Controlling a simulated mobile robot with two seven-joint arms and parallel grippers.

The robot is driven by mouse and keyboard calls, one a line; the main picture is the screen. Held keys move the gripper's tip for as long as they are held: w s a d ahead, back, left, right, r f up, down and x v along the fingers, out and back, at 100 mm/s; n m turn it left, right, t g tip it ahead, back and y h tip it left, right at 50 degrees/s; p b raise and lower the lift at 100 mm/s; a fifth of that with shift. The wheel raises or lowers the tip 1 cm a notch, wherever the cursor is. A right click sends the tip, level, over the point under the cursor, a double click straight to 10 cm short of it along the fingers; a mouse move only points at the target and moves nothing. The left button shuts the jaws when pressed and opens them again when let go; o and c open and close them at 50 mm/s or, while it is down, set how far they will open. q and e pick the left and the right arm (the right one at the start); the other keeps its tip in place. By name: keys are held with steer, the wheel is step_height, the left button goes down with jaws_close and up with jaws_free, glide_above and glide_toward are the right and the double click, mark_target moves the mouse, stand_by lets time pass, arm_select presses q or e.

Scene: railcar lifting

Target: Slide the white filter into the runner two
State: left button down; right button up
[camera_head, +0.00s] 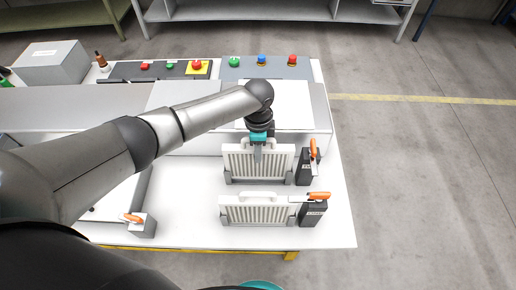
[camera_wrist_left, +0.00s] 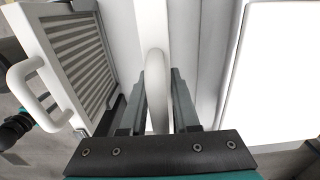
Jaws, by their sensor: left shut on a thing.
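My left gripper (camera_head: 258,148) is shut on the handle of the back white filter (camera_head: 262,166). The left wrist view shows the handle (camera_wrist_left: 156,85) between its two fingers. That filter is an upright slatted panel behind a second white filter (camera_head: 245,213), which stands nearer with its own loop handle free. The nearer filter also shows at the left of the wrist view (camera_wrist_left: 75,55). The runners under the filters are mostly hidden, and I cannot tell which is runner two. A teal and black part at the bottom edge (camera_head: 262,285) seems to be my right gripper; its fingers are hidden.
Dark blocks with orange levers stand right of the back filter (camera_head: 304,170) and the front filter (camera_head: 313,213). Another orange lever (camera_head: 134,218) is at the left. A button panel (camera_head: 265,68) lies at the back. White tabletop (camera_head: 340,228) is clear at the right edge.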

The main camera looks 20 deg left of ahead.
arm_select(q)
steer(key=shift+f+b, duration=0.95)
steer(key=shift+f, duration=0.45)
steer(key=c, duration=0.6)
jaws_free()
steer(key=shift+o, duration=0.2)
step_height(320, 180, up, 15)
steer(key=shift+r+p, duration=0.2)
steer(key=shift+p, duration=0.4)
